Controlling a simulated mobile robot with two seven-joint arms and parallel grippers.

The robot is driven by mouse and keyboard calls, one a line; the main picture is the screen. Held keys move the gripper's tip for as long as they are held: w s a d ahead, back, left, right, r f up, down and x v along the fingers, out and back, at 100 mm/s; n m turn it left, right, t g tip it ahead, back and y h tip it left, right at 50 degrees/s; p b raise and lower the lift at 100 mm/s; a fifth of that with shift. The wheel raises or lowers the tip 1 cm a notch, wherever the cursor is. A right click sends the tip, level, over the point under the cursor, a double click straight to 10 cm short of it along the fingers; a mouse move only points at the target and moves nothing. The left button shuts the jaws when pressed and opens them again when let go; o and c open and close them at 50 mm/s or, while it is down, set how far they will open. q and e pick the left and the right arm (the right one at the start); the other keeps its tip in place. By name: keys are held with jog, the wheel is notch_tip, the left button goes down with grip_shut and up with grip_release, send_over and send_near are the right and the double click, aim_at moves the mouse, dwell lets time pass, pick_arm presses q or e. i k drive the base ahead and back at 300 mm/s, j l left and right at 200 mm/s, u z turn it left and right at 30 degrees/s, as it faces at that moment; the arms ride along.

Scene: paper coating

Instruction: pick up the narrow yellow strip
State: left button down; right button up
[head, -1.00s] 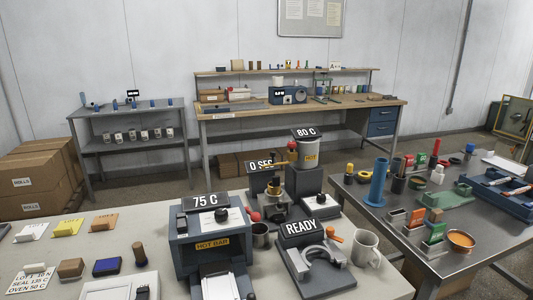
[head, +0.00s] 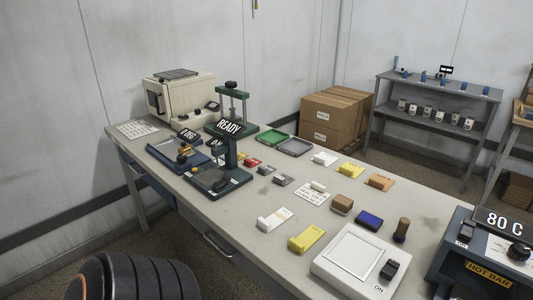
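Two yellow pieces show on the long bench in the head view. One yellow strip-like piece (head: 307,238) with a raised end lies near the front edge, left of the white square device. Another yellow piece (head: 350,171) lies farther back, between a white piece (head: 325,159) and an orange one (head: 380,181). I cannot tell for sure which is the narrow yellow strip. Neither of my grippers is in view. A dark ribbed part at the lower left looks like my own arm.
The hot bar machine (head: 485,250) stands at the right.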

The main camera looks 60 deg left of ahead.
aim_at(304, 242)
jog(key=i+j+u, duration=0.1)
jog(key=u, duration=1.4)
jog(key=j+z, duration=0.4)
jog(key=j, duration=1.55)
